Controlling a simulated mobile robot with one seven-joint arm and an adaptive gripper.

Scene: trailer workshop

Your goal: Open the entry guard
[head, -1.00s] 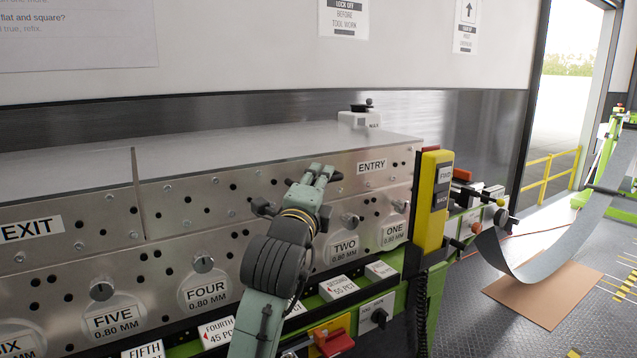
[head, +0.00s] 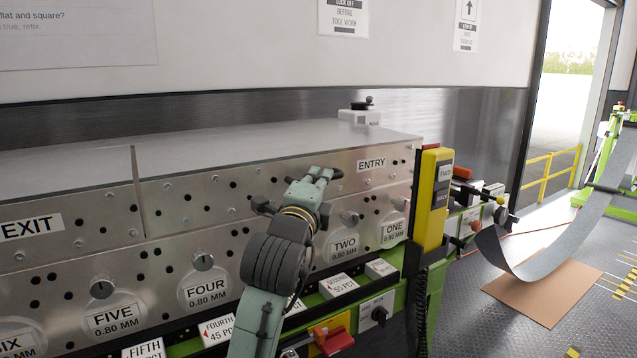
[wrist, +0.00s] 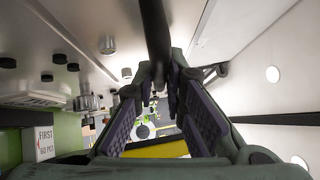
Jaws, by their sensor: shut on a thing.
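The entry guard (head: 285,148) is the long metal cover to the right of a vertical seam, with an ENTRY label (head: 371,165) on its front. It looks closed, lying level with the exit side. My gripper (head: 322,174) is at the upper front of this cover, left of the label. In the wrist view, a dark round bar (wrist: 154,35) runs between the purple-padded fingers of my gripper (wrist: 172,100), which are shut on it. It appears to be the guard's handle; the fingers hide it in the head view.
Knobs and numbered plates, such as the FOUR knob (head: 203,261), line the front panel below. A yellow pendant (head: 433,200) hangs close to the right of the guard. A white container (head: 360,119) stands behind the cover. A curved metal sheet (head: 560,245) is farther right.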

